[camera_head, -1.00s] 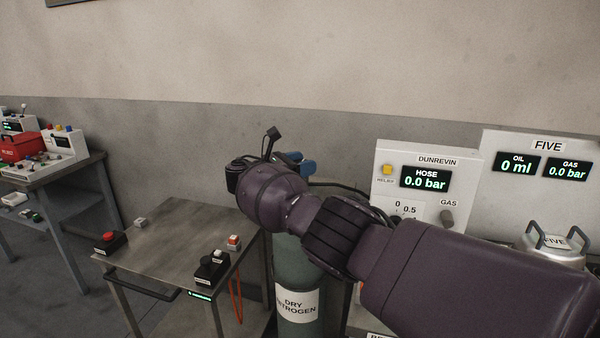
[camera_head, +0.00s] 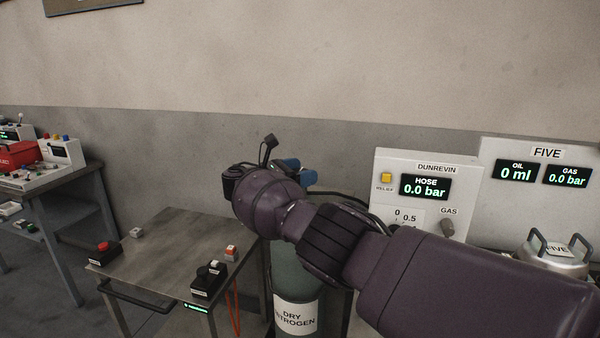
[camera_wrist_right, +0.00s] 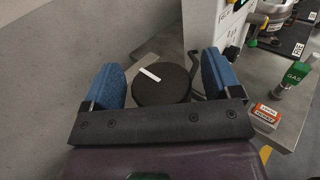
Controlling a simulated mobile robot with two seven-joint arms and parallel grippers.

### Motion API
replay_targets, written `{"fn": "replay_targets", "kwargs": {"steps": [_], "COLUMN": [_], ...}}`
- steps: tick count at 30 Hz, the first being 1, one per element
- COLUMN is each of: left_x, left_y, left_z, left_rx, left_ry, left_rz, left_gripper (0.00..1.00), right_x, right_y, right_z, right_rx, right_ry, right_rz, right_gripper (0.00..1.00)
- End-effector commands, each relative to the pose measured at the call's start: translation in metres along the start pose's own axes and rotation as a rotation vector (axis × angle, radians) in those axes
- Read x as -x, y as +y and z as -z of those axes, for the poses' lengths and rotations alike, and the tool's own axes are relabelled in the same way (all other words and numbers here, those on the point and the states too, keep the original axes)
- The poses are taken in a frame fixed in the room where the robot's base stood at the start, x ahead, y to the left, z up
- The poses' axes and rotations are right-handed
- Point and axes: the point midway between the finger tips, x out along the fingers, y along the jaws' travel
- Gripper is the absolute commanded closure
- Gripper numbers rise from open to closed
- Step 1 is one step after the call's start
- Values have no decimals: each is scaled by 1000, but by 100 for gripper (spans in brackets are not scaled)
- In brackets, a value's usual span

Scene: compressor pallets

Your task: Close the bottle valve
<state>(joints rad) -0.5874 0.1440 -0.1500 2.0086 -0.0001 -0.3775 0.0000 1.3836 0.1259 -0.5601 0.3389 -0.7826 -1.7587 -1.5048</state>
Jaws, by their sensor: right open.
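The nitrogen bottle (camera_head: 295,316) stands upright behind my right arm, green with a white DRY NITROGEN label. Its top and valve are hidden by my arm in the head view. In the right wrist view, a round black valve knob (camera_wrist_right: 162,86) with a white stripe lies between the two blue fingers of my right gripper (camera_wrist_right: 160,66). The right gripper's blue fingers (camera_head: 290,164) also show in the head view. My left gripper is out of view.
A metal cart (camera_head: 170,262) with button boxes stands left of the bottle. The DUNREVIN panel (camera_head: 462,170), reading HOSE 0.0 bar, and a FIVE panel (camera_head: 520,215) stand at the right, close to my arm. A hose (camera_head: 345,197) runs behind my wrist.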

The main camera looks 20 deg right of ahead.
Motion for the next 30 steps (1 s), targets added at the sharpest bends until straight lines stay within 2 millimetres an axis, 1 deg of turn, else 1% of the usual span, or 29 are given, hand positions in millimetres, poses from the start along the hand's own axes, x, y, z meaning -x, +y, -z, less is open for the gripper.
{"fn": "replay_targets", "kwargs": {"steps": [5, 8, 11, 18, 21, 25, 30], "left_x": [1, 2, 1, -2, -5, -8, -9], "left_y": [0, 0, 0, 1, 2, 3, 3], "left_z": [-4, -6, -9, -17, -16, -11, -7], "left_rx": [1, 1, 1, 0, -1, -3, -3], "left_ry": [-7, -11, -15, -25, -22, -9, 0], "left_rz": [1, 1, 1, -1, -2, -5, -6], "left_gripper": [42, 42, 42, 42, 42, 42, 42], "right_x": [2, 10, 24, 69, 84, 98, 108], "right_y": [0, 0, 1, 1, 0, 1, 0], "right_z": [1, 1, 2, 4, 4, 3, 1], "right_rx": [0, 1, 1, 2, 3, 3, 1], "right_ry": [0, 1, 1, 1, 1, 1, 0], "right_rz": [-1, -3, -4, -4, -2, -1, 0], "right_gripper": [16, 16, 16, 16, 16, 16, 16]}}
